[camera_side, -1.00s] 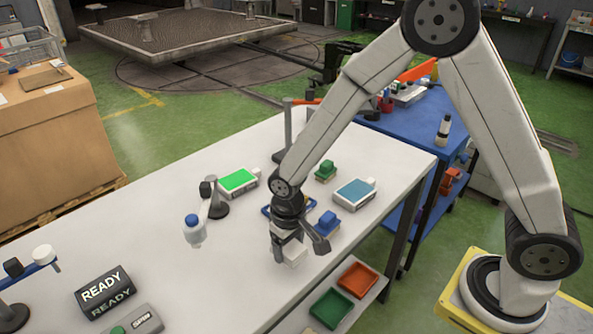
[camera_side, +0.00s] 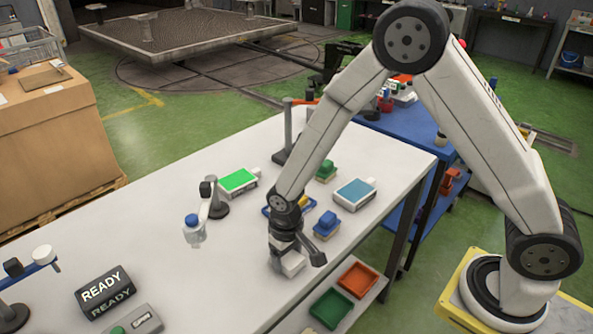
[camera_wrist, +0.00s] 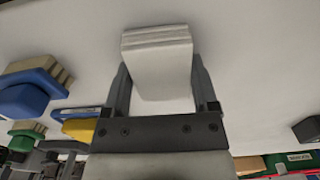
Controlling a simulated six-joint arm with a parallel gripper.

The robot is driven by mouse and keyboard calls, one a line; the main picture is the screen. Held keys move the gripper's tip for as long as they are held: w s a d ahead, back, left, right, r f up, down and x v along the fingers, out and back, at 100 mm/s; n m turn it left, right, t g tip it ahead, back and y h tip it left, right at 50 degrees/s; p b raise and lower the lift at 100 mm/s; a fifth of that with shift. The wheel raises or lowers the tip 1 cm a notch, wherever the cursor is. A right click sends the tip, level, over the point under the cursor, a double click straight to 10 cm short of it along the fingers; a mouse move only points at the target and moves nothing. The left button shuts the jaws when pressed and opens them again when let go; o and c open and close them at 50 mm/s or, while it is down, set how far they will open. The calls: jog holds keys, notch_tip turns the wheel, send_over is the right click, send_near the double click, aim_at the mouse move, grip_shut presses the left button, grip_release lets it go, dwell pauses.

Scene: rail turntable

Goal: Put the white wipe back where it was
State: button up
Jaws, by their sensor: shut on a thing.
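The white wipe (camera_wrist: 158,70) is a folded white block held between the two fingers of my gripper (camera_wrist: 160,90) in the wrist view. In the side view the wipe (camera_side: 291,263) shows at the tip of my gripper (camera_side: 287,258), low over the white table (camera_side: 120,235) near its front edge. I cannot tell whether the wipe touches the table. My gripper is shut on the wipe.
A blue-topped brush (camera_side: 326,225), a green-topped brush (camera_side: 325,171), a blue-screened box (camera_side: 355,194) and a green-screened box (camera_side: 238,181) stand nearby. Red (camera_side: 358,279) and green (camera_side: 331,308) trays sit below the table's front edge. A READY sign (camera_side: 104,291) stands left, with clear tabletop between.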

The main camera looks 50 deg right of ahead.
aim_at(291, 254)
jog(key=shift+f, duration=0.15)
jog(key=o, duration=1)
jog(key=shift+r, duration=6.2)
jog(key=shift+d, duration=0.1)
jog(key=s+d+t, duration=0.1)
jog(key=s+d, duration=0.5)
jog(key=d, duration=0.1)
jog(key=s+d+t, duration=0.1)
jog(key=s+d, duration=0.2)
jog(key=d, duration=0.1)
jog(key=shift+s+r+t, duration=0.15)
jog(key=shift+s+t, duration=0.15)
